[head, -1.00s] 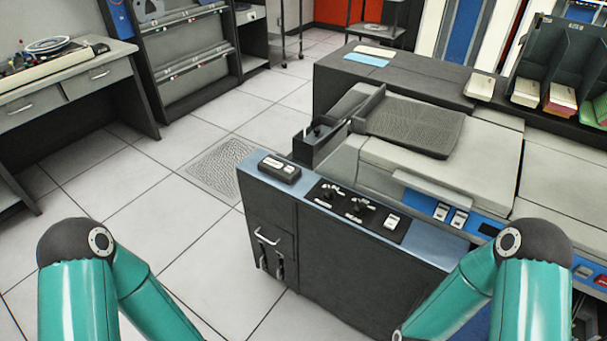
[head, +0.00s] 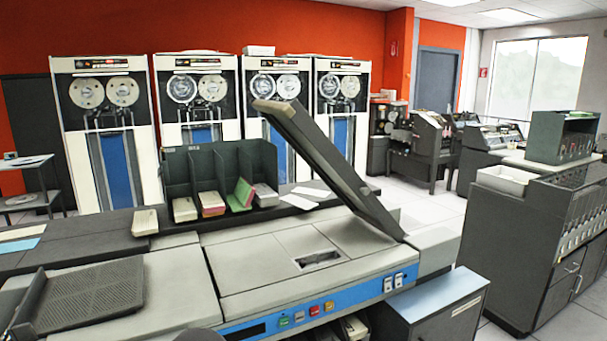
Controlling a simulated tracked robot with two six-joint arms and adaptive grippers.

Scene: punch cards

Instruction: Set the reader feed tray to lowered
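A long dark tray (head: 330,165), which looks like the reader feed tray, stands tilted steeply up over the right part of the grey card machine (head: 260,265). Its lower end meets the machine near the right side and its free end points up and left. A flat dark textured plate (head: 90,295) lies on the machine's left part. The blue front strip carries coloured buttons (head: 305,312) and two white switches (head: 393,283). Neither of my grippers is in view. A dark rounded shape at the bottom edge may be part of my arm.
Card racks (head: 220,175) with card stacks stand behind the machine, before several tape drives (head: 110,130). A blue-topped cabinet (head: 435,295) adjoins the machine at front right. A dark cabinet (head: 550,230) stands farther right, with open floor (head: 430,205) between.

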